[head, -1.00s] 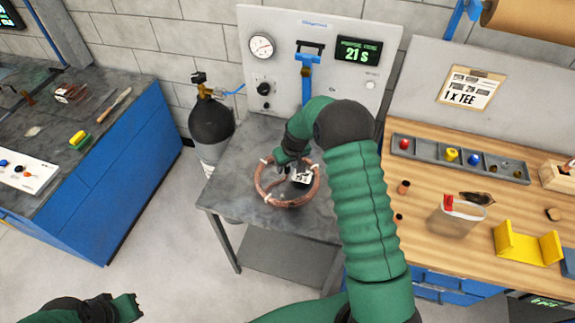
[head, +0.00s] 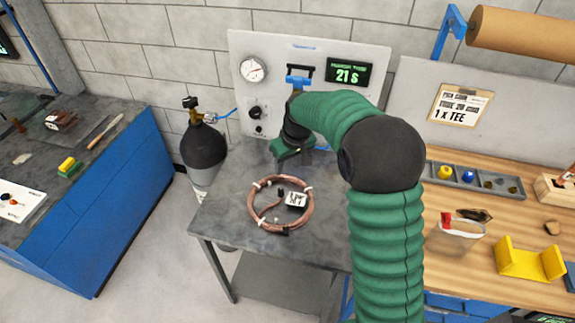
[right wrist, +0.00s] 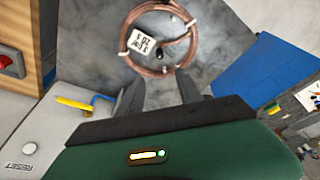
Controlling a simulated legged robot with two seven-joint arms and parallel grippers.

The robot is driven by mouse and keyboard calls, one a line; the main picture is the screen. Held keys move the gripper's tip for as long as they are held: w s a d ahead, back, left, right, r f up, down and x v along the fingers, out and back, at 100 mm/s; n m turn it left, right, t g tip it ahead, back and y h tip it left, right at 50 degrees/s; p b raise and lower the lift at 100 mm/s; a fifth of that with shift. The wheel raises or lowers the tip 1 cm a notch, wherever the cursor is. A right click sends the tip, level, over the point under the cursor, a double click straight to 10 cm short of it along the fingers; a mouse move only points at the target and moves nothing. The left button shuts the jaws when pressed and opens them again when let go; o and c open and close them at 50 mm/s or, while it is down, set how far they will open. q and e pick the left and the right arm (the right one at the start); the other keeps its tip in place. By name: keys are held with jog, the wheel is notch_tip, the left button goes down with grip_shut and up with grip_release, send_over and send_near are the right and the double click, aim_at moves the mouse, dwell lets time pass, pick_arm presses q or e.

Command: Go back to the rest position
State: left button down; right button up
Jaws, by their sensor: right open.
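My right gripper (head: 296,150) is above the back of the grey metal table (head: 225,222), in front of the gauge panel. In the right wrist view its two dark fingers (right wrist: 162,92) are spread apart with nothing between them. My left gripper is outside both current views.
The panel (head: 300,60) with a gauge and a 21 S display stands behind the table. A dark gas cylinder (head: 203,150) stands left of it. A wooden bench (head: 485,225) on the right holds a parts tray (head: 470,178), a cup (head: 455,240) and a yellow bracket (head: 528,258).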

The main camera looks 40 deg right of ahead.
dwell(0.5)
jog(key=s+a+f, duration=0.3)
jog(key=s+a, duration=0.5)
jog(key=s, duration=0.1)
jog(key=s+a+f+n, duration=0.1)
jog(key=s+a+f, duration=0.2)
jog(key=s+a, duration=0.5)
jog(key=shift+s+f, duration=0.15)
jog(key=shift+s, duration=0.95)
jog(key=shift+s, duration=0.15)
jog(key=shift+a, duration=0.15)
